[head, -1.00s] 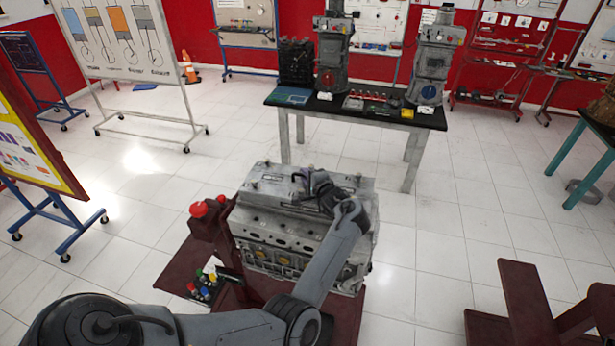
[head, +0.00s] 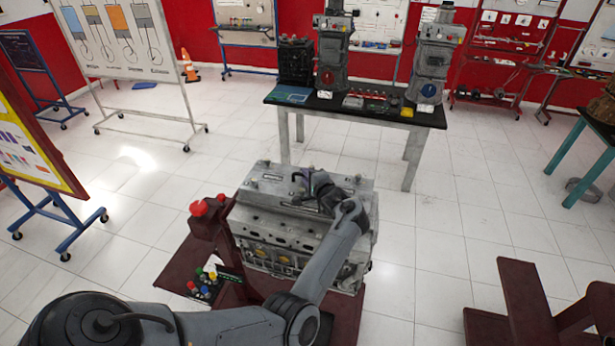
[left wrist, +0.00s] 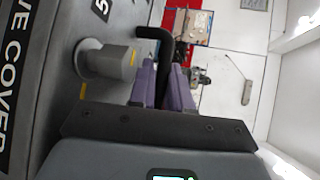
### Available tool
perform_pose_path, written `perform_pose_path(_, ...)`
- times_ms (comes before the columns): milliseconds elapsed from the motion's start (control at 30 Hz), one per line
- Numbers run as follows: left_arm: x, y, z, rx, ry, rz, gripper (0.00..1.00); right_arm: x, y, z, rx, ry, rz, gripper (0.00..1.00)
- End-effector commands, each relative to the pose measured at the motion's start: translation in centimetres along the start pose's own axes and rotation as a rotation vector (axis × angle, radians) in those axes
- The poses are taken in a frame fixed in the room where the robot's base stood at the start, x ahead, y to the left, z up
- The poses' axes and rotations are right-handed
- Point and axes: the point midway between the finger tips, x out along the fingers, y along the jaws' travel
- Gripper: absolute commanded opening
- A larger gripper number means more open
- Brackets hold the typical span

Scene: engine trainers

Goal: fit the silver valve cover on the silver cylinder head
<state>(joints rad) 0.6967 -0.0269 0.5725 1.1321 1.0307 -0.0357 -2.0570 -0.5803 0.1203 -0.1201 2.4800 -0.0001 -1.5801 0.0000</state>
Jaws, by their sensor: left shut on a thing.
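The silver valve cover (head: 265,187) lies along the top of the engine, over the silver cylinder head (head: 275,227). From this angle I cannot tell whether it is fully seated or has a small gap under it. My left gripper (head: 312,184) is above the cover's middle. In the left wrist view the purple fingers (left wrist: 163,82) are shut on the cover's black handle (left wrist: 154,33). A grey round knob (left wrist: 108,62) on the cover (left wrist: 55,75) is beside them. My right gripper is not in view.
The engine stands on a dark red stand (head: 185,265) with a red knob and coloured buttons at its left. A black-topped table (head: 440,119) with engine parts is behind. A whiteboard (head: 120,40) stands at the left. The floor around is mostly clear.

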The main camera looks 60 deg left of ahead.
Motion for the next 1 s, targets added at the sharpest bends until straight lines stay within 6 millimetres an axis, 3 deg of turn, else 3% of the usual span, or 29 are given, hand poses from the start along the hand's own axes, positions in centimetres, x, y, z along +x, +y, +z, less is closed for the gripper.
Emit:
perform_pose_path(133, 0.0, -0.3, 0.0, -0.004, 0.000, -0.005, 0.00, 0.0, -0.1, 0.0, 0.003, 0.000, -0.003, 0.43)
perform_pose_path(167, 0.0, -0.3, 0.0, -0.004, 0.000, -0.005, 0.21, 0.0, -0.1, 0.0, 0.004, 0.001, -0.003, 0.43)
perform_pose_path(333, 0.0, -0.2, 0.0, -0.003, 0.000, -0.004, 0.47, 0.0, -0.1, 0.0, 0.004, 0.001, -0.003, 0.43)
perform_pose_path(767, -0.3, 0.4, 0.0, 0.003, 0.001, 0.005, 0.48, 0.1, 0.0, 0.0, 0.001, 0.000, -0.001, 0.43)
perform_pose_path(1000, -3.2, 0.3, -0.1, 0.000, 0.002, 0.003, 0.48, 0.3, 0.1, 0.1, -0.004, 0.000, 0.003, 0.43)
